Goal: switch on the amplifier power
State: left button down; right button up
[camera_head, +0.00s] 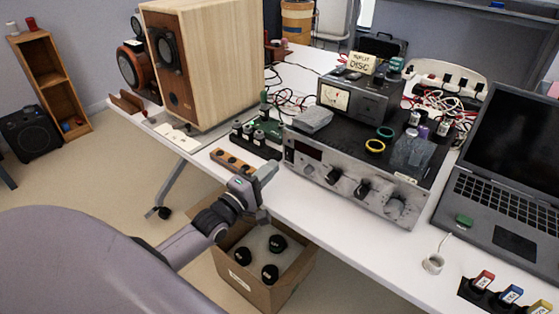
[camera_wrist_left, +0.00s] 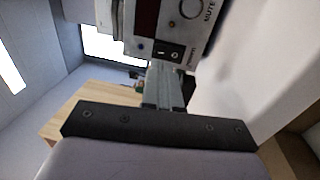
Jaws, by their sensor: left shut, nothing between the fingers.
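The amplifier (camera_head: 300,170) is a wide silver-fronted unit with a dark top, standing at the table's front edge. Its front has a dark display and several black knobs. In the left wrist view its panel (camera_wrist_left: 150,47) fills the top, with a small black power switch (camera_wrist_left: 169,53) beside a POWER label. My left gripper (camera_head: 270,168) is shut and empty, just left of the amplifier's left front corner. In the left wrist view its closed fingers (camera_wrist_left: 166,70) point at the panel just below the switch; I cannot tell whether they touch. My right gripper is not in view.
A large wooden speaker (camera_head: 225,60) stands at the back left. A small wooden block with knobs (camera_head: 232,161) and a green circuit board (camera_head: 262,148) lie left of the amplifier. A laptop (camera_head: 500,210) is to the right. An open cardboard box (camera_head: 285,293) sits below the table edge.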

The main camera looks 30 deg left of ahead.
aim_at(287, 151)
pick_arm(q)
jog(key=shift+w+d+r, duration=0.1)
jog(key=shift+w+r, duration=0.05)
jog(key=shift+w, duration=0.85)
jog(key=shift+w+d+r, duration=0.1)
jog(key=shift+w+r, duration=0.05)
jog(key=shift+w, duration=0.95)
jog(key=shift+w+r, duration=0.2)
jog(key=shift+s+r, duration=0.1)
